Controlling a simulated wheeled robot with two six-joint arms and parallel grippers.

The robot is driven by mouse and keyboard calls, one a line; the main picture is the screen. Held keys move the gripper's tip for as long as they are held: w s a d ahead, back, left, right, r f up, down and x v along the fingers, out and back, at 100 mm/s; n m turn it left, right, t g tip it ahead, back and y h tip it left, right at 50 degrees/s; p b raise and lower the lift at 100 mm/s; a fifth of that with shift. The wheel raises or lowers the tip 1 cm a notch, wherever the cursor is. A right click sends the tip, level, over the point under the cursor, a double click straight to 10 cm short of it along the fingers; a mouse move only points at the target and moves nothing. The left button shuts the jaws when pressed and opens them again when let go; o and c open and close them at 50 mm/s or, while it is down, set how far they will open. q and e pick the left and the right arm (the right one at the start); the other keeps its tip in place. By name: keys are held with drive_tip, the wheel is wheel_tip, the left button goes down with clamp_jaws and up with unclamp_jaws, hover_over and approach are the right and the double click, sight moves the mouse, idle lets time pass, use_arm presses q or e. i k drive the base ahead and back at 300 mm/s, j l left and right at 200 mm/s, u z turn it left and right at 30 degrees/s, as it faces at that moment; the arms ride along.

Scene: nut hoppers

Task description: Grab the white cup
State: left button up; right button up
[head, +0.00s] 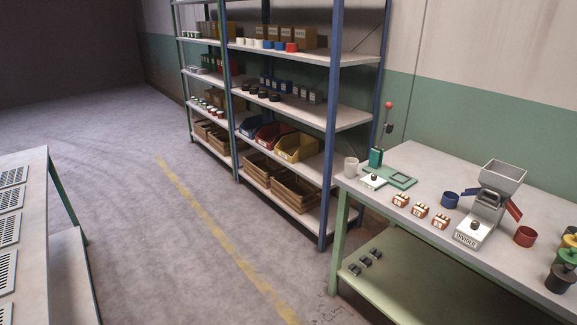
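Small white cups (257,44) also stand in a row on an upper shelf of the rack. Neither of my grippers shows in the head view.
Small boxes (420,210), a blue cup (450,200), a hopper machine (490,195) and a red cup (524,236) stand farther right. A shelf rack (333,130) rises behind. The floor (150,250) between the tables is clear.

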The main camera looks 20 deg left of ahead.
sight(351, 168)
drive_tip(key=u, duration=0.15)
drive_tip(key=i, duration=0.1)
drive_tip(key=i+j+z, duration=0.25)
drive_tip(key=i+j, duration=0.8)
drive_tip(key=i, duration=0.15)
